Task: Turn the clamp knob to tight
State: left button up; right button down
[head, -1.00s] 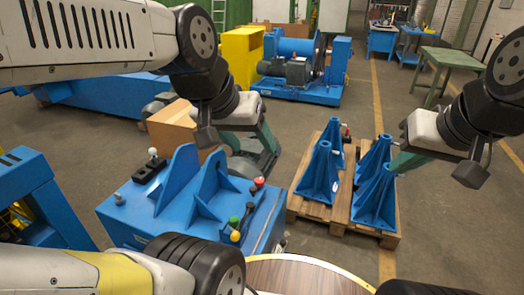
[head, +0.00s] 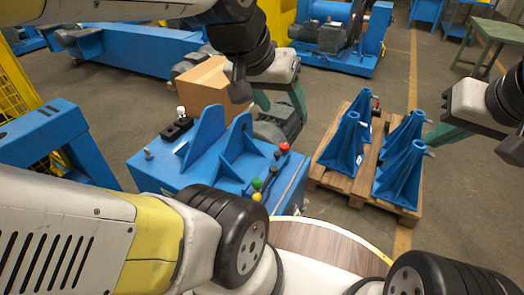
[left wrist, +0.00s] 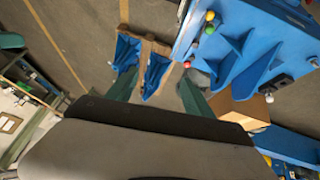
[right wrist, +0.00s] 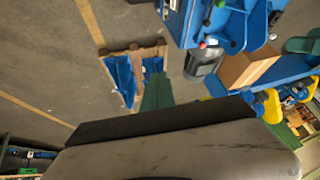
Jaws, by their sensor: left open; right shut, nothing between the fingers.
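A blue bench (head: 150,178) with upright blue plates stands left of centre in the head view. On it are a white ball-topped handle (head: 181,112) on a black block, a red knob (head: 284,147), a green knob (head: 257,184) and a yellow knob (head: 257,197). I cannot tell which is the clamp knob. My left gripper (head: 281,108) is open and empty, above and beyond the bench's back right. Its spread green fingers also show in the left wrist view (left wrist: 157,92). My right gripper (head: 430,142) is shut and empty, to the right near the blue stands, apart from the bench.
Several blue conical stands (head: 402,172) stand on a wooden pallet (head: 341,184) right of the bench. A cardboard box (head: 205,84) and a grey motor (head: 278,126) are behind the bench. A round wooden top (head: 318,244) is in front. A green table (head: 490,40) stands far right.

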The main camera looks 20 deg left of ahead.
aim_at(283, 146)
jog(key=i+l+u, duration=0.4)
jog(key=u, duration=1.35)
